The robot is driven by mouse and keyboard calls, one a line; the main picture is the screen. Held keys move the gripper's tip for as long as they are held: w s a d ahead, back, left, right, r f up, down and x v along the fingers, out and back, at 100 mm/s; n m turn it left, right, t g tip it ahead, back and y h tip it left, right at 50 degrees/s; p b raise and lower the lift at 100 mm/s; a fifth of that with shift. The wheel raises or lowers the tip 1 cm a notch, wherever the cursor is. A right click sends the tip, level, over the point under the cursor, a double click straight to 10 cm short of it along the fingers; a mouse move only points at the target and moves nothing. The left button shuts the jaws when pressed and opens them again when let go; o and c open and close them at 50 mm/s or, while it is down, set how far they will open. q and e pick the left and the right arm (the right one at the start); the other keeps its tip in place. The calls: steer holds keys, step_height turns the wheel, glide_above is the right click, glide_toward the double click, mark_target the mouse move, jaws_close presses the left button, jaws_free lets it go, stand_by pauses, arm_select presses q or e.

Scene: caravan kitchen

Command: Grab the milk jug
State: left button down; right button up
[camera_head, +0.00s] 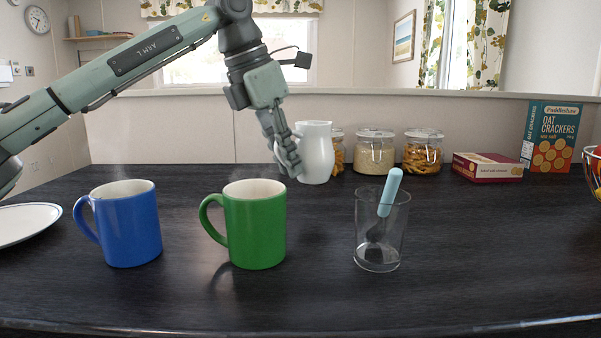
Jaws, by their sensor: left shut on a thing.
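The milk jug (318,152) is white and stands upright at the back of the dark counter, in front of the glass jars. My left gripper (289,160) comes down from above on the jug's left side and is shut on it. Its fingers are where the handle would be, and they hide that part of the jug. The jug's base appears to rest on the counter. My right gripper is not in the head view.
A blue mug (130,228), a green mug (256,230) and a clear glass (398,235) with a blue-handled utensil stand in front. Behind are glass jars (375,155), a red box (487,168) and a cracker box (550,137). A plate (28,222) lies left.

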arm_select(q)
steer(key=w+a+r+p, duration=0.1)
steer(key=w+a+r, duration=0.3)
steer(key=a, duration=0.3)
steer(key=shift+w+a+r, duration=0.15)
steer(key=shift+w+r, duration=0.05)
steer(key=shift+r, duration=0.45)
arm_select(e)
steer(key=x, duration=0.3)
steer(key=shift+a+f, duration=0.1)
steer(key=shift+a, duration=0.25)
